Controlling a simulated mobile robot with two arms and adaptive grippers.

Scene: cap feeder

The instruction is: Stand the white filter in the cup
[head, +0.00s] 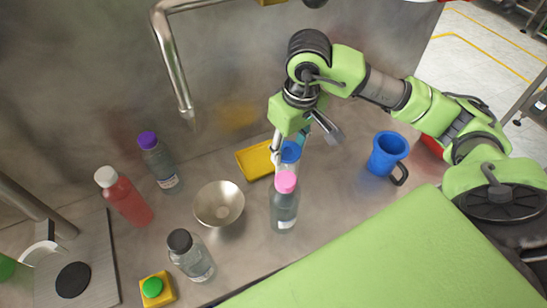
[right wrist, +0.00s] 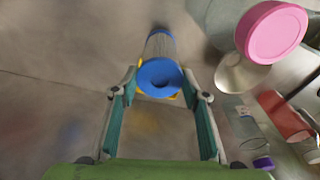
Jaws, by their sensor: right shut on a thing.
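The white filter (right wrist: 160,45) is a pale ribbed cylinder with a blue end, which faces the camera in the right wrist view. My right gripper (head: 284,152) is shut on it, with one finger on each side of the blue end. In the head view the filter's blue end (head: 290,151) shows beside the fingers, just behind the pink-capped bottle, which hides its lower part. I cannot tell whether it touches the counter. The cup, a blue mug (head: 388,153) with a dark handle, stands upright to the right of the gripper. My left gripper is not in view.
A yellow tray (head: 256,160) lies behind the filter. A pink-capped bottle (head: 284,210) stands close in front. A metal bowl (head: 219,204) and several capped bottles are to the left. A faucet (head: 172,60) hangs over the back. The counter between tray and mug looks clear.

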